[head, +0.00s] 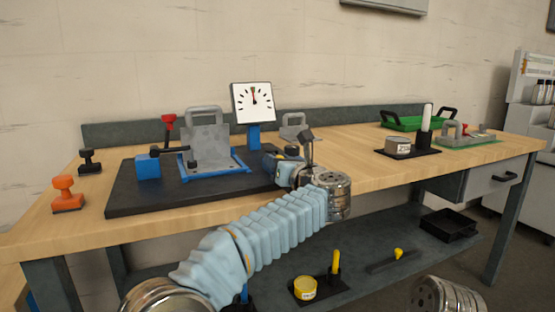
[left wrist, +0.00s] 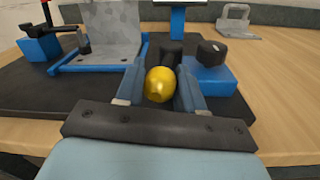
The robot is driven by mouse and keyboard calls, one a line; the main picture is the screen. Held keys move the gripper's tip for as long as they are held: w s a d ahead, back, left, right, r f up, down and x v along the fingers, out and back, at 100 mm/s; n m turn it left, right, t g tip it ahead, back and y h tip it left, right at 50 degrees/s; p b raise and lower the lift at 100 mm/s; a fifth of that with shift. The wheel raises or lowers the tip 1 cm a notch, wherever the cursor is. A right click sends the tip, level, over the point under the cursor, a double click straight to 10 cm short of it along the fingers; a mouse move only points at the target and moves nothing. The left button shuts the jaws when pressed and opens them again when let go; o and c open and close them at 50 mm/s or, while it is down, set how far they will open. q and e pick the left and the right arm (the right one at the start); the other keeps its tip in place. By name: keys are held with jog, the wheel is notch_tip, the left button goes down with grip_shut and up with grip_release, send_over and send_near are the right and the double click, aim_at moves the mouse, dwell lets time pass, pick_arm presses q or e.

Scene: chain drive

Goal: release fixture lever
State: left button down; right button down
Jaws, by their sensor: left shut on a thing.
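My left gripper (head: 277,163) is over the right edge of the black fixture base (head: 135,199). In the left wrist view its fingers (left wrist: 160,92) are shut on a round gold knob (left wrist: 160,84). A dark upright piece (left wrist: 172,54) stands just behind the knob; I cannot tell whether they are joined. At the left of the base, a red-handled lever (head: 168,122) stands upright by a blue block (head: 148,167), apart from my gripper. A black arm reaches from there towards the grey plate (head: 209,142) in its blue frame (head: 215,170). My right gripper is not in view.
A blue block with a black knob (left wrist: 211,52) is close to the right of my left fingers. A dial gauge (head: 253,101) stands behind. Orange (head: 67,193) and black (head: 89,162) stamp-like pieces sit at left. The bench front centre is clear.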

pick_arm(q)
jog(key=shift+r, duration=0.2)
jog(key=c, duration=0.7)
grip_release()
jog(key=shift+w+f, duration=0.1)
jog(key=shift+c, duration=0.2)
jog(key=shift+s+d+f, duration=0.1)
jog(key=shift+s, duration=0.1)
jog(key=b+v, duration=0.3)
jog(key=v, duration=1)
jog(key=shift+s+b, duration=0.25)
jog(key=shift+b, duration=0.1)
